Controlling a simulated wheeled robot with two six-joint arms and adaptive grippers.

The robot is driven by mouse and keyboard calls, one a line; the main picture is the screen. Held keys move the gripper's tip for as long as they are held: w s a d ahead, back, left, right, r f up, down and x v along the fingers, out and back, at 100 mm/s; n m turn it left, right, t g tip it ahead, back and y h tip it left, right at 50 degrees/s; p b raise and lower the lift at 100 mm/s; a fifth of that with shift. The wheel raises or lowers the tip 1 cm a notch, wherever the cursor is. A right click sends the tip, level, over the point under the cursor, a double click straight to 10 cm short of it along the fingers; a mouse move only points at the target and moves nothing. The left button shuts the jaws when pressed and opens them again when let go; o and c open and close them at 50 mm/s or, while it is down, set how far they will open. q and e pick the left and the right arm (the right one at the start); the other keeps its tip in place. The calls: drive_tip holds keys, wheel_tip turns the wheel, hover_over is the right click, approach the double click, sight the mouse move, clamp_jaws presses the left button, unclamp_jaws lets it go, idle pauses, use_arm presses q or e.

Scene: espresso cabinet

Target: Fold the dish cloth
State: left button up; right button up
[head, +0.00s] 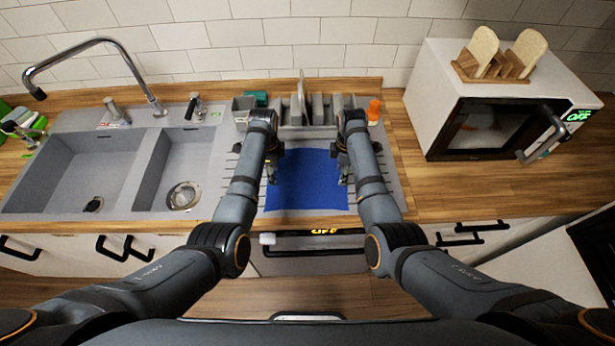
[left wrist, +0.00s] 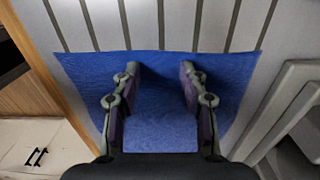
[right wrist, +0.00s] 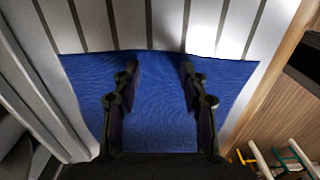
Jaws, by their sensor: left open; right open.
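The blue dish cloth (head: 307,180) lies spread out flat on the grey ribbed drainboard. My left gripper (head: 270,174) is at its left edge and my right gripper (head: 345,175) is at its right edge. In the left wrist view the cloth (left wrist: 160,125) lies under and between the parted, empty fingers of the left gripper (left wrist: 159,68). In the right wrist view the cloth (right wrist: 160,125) likewise lies under the parted, empty fingers of the right gripper (right wrist: 159,67). Whether the fingertips touch the cloth I cannot tell. The cloth's far side is partly hidden by my arms in the head view.
A grey dish rack (head: 318,118) stands just behind the cloth, with an orange item (head: 374,110) at its right. The sink (head: 80,170) and tap (head: 105,45) are on the left. A microwave (head: 490,95) stands on the right. Wooden worktop (head: 445,190) right of the drainboard is clear.

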use_arm(q)
drive_tip(key=shift+f+b, duration=0.3)
use_arm(e)
drive_tip(key=shift+f, duration=0.25)
use_arm(q)
drive_tip(key=shift+s+r, duration=0.1)
drive_tip(key=c, duration=0.4)
use_arm(e)
drive_tip(key=shift+s+r, duration=0.1)
drive_tip(key=c, duration=0.4)
use_arm(q)
clamp_jaws()
use_arm(e)
clamp_jaws()
use_arm(q)
drive_tip(key=shift+s, duration=0.15)
use_arm(e)
drive_tip(key=shift+s, duration=0.15)
